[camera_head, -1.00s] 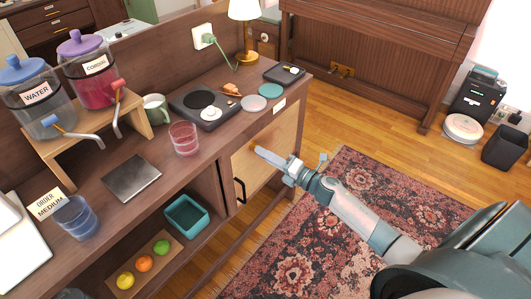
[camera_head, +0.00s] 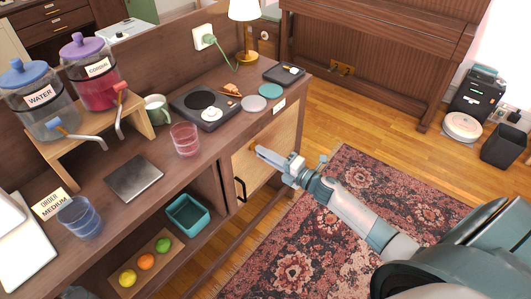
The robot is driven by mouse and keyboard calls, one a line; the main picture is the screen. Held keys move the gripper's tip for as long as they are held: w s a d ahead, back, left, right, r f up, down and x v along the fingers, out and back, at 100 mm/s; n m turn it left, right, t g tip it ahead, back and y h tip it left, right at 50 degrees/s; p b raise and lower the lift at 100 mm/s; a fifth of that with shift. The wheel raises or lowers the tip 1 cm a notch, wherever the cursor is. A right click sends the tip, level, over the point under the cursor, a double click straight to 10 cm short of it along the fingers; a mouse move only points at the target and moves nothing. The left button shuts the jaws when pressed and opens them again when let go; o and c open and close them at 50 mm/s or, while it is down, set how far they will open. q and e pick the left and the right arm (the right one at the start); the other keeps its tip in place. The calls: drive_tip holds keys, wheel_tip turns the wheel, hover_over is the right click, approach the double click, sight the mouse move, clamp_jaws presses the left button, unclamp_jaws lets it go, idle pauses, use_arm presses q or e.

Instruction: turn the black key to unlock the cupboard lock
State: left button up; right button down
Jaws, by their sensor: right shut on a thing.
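The cupboard is the light wood door (camera_head: 283,130) in the front of the dark wooden counter, with a black bar handle (camera_head: 240,190) at its lower left. My right gripper (camera_head: 264,153) reaches in from the lower right, its fingertips at the door's face. It is shut on the black key, which its fingers hide. The lock is also hidden behind the gripper, so I cannot tell how far the key is turned. My left gripper is not in view.
The counter (camera_head: 215,150) carries a pink glass (camera_head: 185,139), a record player (camera_head: 205,107), coasters and drink dispensers. A teal bin (camera_head: 188,214) sits on the open shelf left of the door. A patterned rug (camera_head: 300,250) covers the floor below my right arm.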

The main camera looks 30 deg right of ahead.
drive_tip(key=shift+w+a+r+m+p, duration=0.2)
drive_tip(key=shift+r+m+p, duration=0.2)
drive_tip(key=shift+m, duration=0.5)
drive_tip(key=c, duration=1.7)
unclamp_jaws()
drive_tip(key=shift+s, duration=0.1)
drive_tip(key=shift+o, duration=0.7)
drive_tip(key=shift+s+f, duration=0.2)
drive_tip(key=shift+f, duration=0.4)
drive_tip(key=shift+d+r+p+v, duration=0.1)
drive_tip(key=shift+p+v, duration=0.15)
drive_tip(key=shift+v, duration=1.4)
drive_tip(key=shift+d+r+p+v, duration=0.1)
drive_tip(key=shift+r+p+v, duration=0.1)
drive_tip(key=shift+v, duration=1.45)
